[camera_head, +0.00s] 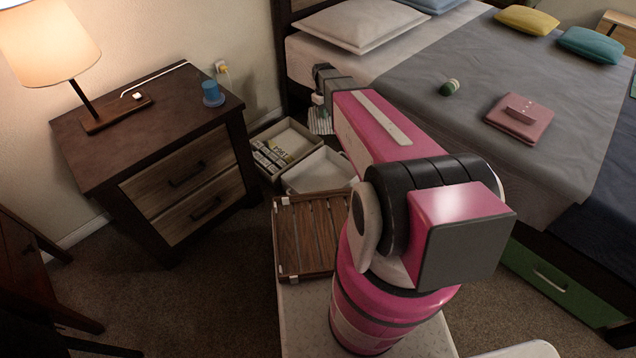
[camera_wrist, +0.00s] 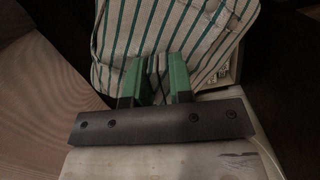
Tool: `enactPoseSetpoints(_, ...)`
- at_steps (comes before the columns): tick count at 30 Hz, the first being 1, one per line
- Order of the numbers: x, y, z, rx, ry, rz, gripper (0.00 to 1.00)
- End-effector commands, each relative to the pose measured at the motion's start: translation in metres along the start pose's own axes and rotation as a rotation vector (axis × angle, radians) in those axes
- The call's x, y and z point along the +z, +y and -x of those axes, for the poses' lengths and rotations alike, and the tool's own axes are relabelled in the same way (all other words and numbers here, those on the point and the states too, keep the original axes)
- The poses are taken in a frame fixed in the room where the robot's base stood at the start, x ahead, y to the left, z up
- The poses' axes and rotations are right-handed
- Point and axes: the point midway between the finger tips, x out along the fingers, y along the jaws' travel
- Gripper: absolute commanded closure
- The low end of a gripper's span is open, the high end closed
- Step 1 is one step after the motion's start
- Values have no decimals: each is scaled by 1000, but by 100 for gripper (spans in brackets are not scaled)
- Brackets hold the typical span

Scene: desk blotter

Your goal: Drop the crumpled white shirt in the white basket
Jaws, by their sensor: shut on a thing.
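A white cloth with thin dark stripes, the shirt (camera_wrist: 205,32), fills the upper middle of the wrist view. My gripper (camera_wrist: 154,72) has its green fingers shut on its lower part. In the head view, a small piece of the striped shirt (camera_head: 320,124) shows below my gripper (camera_head: 318,108), between the bed and the nightstand. The white basket (camera_head: 318,170) stands on the floor in front of it, partly hidden by my pink arm. The shirt hangs near the basket's far side; I cannot tell whether it is over the opening.
A beige box (camera_head: 285,141) with small packed items is just left of the basket. The nightstand (camera_head: 150,115) stands left, with a lamp and a blue candle (camera_head: 211,92). The bed (camera_head: 440,130) is close on the right. A wooden slatted crate (camera_head: 310,235) is nearer me.

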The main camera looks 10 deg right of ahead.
Motion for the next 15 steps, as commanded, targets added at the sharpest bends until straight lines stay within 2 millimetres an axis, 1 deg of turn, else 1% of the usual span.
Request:
enactPoseSetpoints(1,-7,2,-25,1,-4,25,100)
enactPoseSetpoints(3,-12,2,-54,5,-5,63,100)
enactPoseSetpoints(5,-15,2,-80,8,-5,96,100)
enactPoseSetpoints(6,-17,2,-98,10,-5,118,100)
enactPoseSetpoints(8,-19,1,-124,13,-5,151,100)
enactPoseSetpoints(9,-20,0,-141,15,-5,173,100)
enactPoseSetpoints(11,-21,-1,-166,19,-6,205,100)
enactPoseSetpoints(12,-21,-2,-182,21,-6,225,100)
enactPoseSetpoints(15,-20,-5,-217,25,-6,270,100)
